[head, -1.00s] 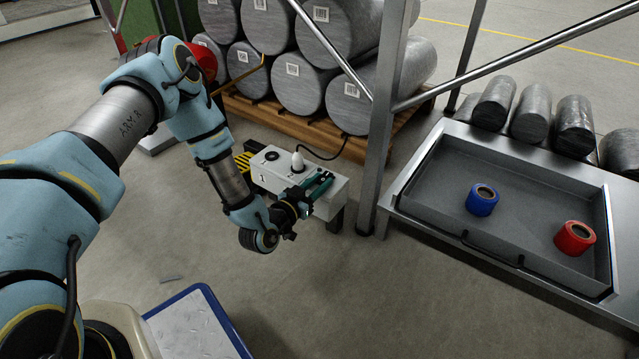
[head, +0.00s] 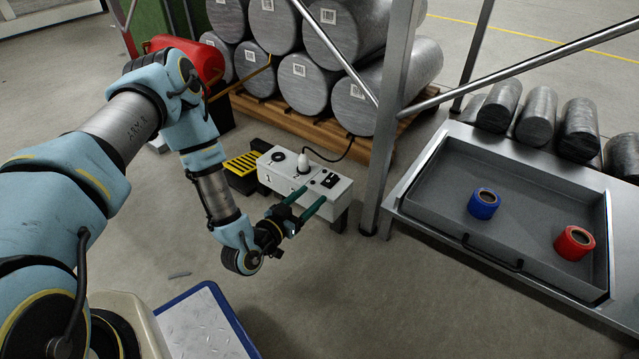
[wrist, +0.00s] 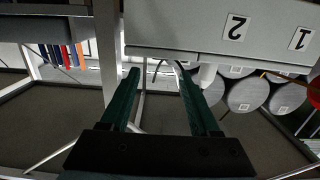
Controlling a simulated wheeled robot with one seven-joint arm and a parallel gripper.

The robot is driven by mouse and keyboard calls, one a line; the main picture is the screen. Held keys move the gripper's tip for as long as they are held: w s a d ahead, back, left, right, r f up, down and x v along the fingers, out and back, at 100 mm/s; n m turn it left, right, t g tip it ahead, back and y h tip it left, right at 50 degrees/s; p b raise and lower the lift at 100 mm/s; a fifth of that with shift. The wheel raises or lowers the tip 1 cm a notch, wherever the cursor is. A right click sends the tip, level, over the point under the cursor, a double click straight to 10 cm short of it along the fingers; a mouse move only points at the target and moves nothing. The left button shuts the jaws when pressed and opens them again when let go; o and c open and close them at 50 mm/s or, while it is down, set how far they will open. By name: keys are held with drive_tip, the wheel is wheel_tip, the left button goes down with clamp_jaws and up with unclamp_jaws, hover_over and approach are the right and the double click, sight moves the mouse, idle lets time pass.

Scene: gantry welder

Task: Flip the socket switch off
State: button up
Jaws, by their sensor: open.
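The socket box (head: 290,183) is a pale grey box with a white plug (head: 303,164), a round black socket and a black switch (head: 329,181) on top. I cannot tell which way the switch is set. My gripper (head: 306,201) is open and empty, its two teal fingers apart at the box's near side, just below and left of the switch in the picture. I cannot tell whether they touch the box. In the wrist view, the box's labelled face (wrist: 180,35) fills the top, beyond the fingertips (wrist: 158,70); the switch is not visible there.
A black cable runs from the plug towards a pallet (head: 300,120) of grey cylinders. A steel post (head: 388,130) stands close to the box's right. Floor before the box is clear.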

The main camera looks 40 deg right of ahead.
drive_tip(key=shift+p+v, duration=0.4)
drive_tip(key=shift+v, duration=1.5)
drive_tip(key=w+a+r+n+y+p, duration=0.1)
drive_tip(key=w+a+r+y, duration=0.25)
drive_tip(key=w, duration=0.25)
drive_tip(key=w+a+r+t+y+p, duration=0.1)
drive_tip(key=w+a+r+y, duration=0.1)
drive_tip(key=w+a+r, duration=0.3)
drive_tip(key=w+a+r+n+y+p, duration=0.1)
drive_tip(key=w+r+y+p, duration=0.15)
drive_tip(key=w, duration=0.35)
drive_tip(key=w+a+r+n+y, duration=0.35)
drive_tip(key=a+r, duration=0.45)
drive_tip(key=a, duration=0.4)
drive_tip(key=s+a+r+n+g+y+p, duration=0.45)
drive_tip(key=s+a+r+n, duration=0.35)
drive_tip(key=s+a+r, duration=0.7)
wheel_tip(320, 180, up, 39)
drive_tip(key=w+a+p, duration=0.1)
drive_tip(key=a+p, duration=0.1)
drive_tip(key=p, duration=3.5)
drive_tip(key=shift+w+f+t, duration=0.25)
drive_tip(key=shift+t, duration=0.1)
